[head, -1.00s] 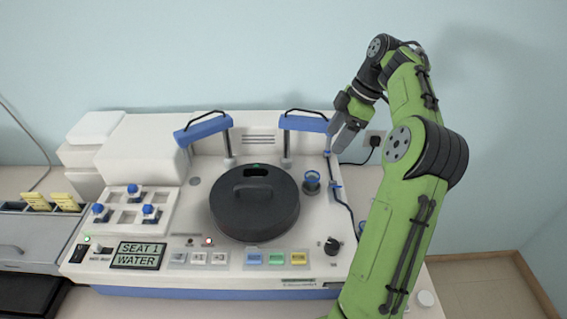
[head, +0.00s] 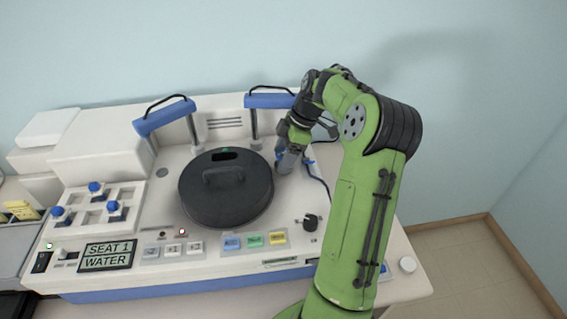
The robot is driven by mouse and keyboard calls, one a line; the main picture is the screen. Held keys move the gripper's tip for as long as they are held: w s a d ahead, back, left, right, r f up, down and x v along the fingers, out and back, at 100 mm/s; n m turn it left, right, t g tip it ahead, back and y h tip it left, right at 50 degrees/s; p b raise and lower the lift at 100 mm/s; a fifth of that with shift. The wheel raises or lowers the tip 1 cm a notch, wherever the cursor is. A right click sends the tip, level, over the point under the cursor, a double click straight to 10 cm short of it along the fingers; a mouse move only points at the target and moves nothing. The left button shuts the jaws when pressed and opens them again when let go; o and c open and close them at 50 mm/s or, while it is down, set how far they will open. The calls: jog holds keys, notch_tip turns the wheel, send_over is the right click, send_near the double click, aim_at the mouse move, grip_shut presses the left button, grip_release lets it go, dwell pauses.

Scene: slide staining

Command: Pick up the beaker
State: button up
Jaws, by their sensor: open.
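The beaker, a small clear cup with a blue rim (head: 278,154), stands on the white machine just right of the round black lid. It is mostly hidden behind my gripper in the head view. My gripper (head: 287,164) is open and points down at the beaker's spot. I cannot tell whether its fingers are around the beaker or in front of it.
The black lid (head: 225,190) with its handle is close to the left of my gripper. Two blue-topped posts (head: 270,101) stand behind. Knob (head: 310,222) and buttons (head: 254,240) lie in front.

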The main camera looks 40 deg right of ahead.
jog(key=c, duration=1.1)
notch_tip(320, 180, up, 10)
jog(key=shift+f+p, duration=0.1)
jog(key=shift+p, duration=0.75)
